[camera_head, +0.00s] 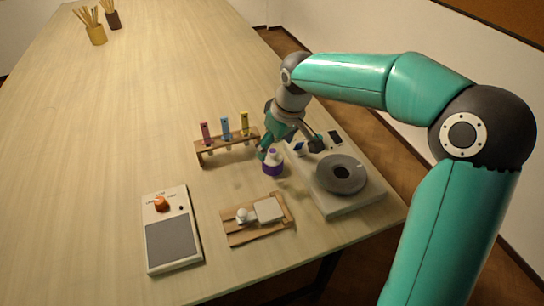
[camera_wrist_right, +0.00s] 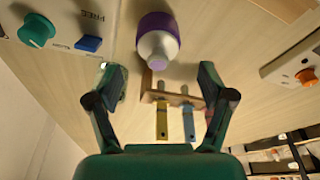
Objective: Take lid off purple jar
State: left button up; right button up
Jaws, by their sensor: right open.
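The purple jar (camera_head: 272,168) stands upright on the table, in front of the test tube rack. Its lower part is purple and its top is white, with a small rounded lid (camera_head: 272,153). In the right wrist view the jar (camera_wrist_right: 157,24) is at the top centre, its white lid (camera_wrist_right: 157,62) pointing toward my gripper. My right gripper (camera_head: 289,149) is open beside and above the jar. In the wrist view its fingers (camera_wrist_right: 160,80) are spread apart with nothing between them, and the lid lies just beyond them. My left gripper is not in view.
A wooden rack (camera_head: 228,149) holds coloured tubes behind the jar. A device with a grey ring disc (camera_head: 342,175) stands to the right. A wooden board (camera_head: 238,238) with white pieces lies in front. A box with an orange knob (camera_head: 162,203) is at left.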

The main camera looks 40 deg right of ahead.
aim_at(273, 151)
jog(key=x, duration=0.3)
jog(key=shift+w+d+f, duration=0.1)
jog(key=shift+d+f, duration=0.05)
jog(key=shift+f, duration=0.15)
jog(key=c, duration=1)
jog(key=shift+r, duration=0.1)
